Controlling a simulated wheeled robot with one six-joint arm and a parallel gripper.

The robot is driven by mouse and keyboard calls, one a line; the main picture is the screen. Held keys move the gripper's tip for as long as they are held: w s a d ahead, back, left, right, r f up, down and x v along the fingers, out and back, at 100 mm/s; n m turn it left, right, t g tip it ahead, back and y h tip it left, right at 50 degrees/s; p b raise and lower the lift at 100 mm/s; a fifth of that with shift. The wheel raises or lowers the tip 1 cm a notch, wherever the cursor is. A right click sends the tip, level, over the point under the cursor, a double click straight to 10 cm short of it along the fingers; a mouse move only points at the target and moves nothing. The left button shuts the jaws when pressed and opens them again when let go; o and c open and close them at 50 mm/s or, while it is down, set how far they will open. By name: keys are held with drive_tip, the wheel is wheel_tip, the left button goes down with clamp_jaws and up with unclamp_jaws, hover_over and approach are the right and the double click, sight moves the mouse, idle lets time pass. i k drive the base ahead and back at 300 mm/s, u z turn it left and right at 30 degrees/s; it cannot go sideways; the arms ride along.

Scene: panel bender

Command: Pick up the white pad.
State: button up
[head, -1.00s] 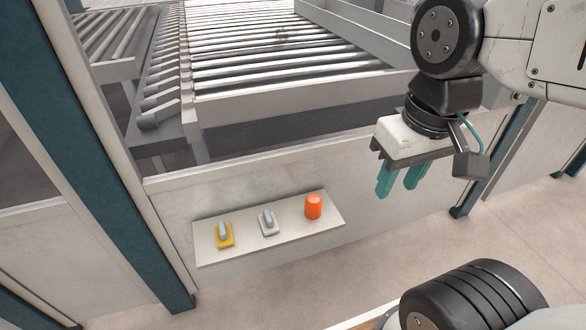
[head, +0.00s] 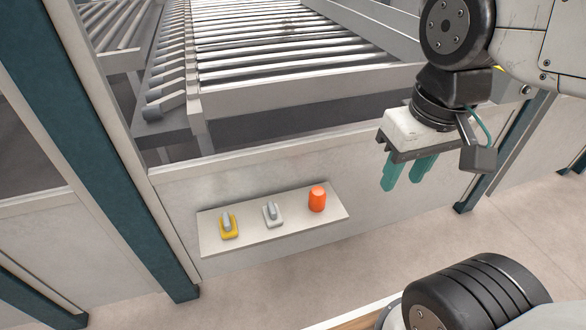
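The white pad (head: 272,220), a small pale block with a grey upright grip on it, stands on a narrow light shelf (head: 246,241). It is between a yellow pad (head: 229,232) with a similar grey grip on its left and an orange-red cylinder (head: 317,199) on its right. My gripper (head: 405,178) hangs to the right of the shelf and higher in the picture, apart from all of these. Its two teal fingers point down with a gap between them, and nothing shows between them.
The shelf sits against a light panel (head: 380,157) below a roller conveyor (head: 270,50). A dark teal post (head: 100,150) stands at the left and another (head: 490,170) at the right. Bare floor (head: 520,230) shows at the lower right.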

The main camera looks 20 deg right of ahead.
sight(272, 215)
drive_tip(key=z, duration=0.5)
drive_tip(key=k, duration=1.15)
drive_tip(key=u, duration=0.55)
drive_tip(key=i, duration=1.5)
drive_tip(key=z, duration=0.6)
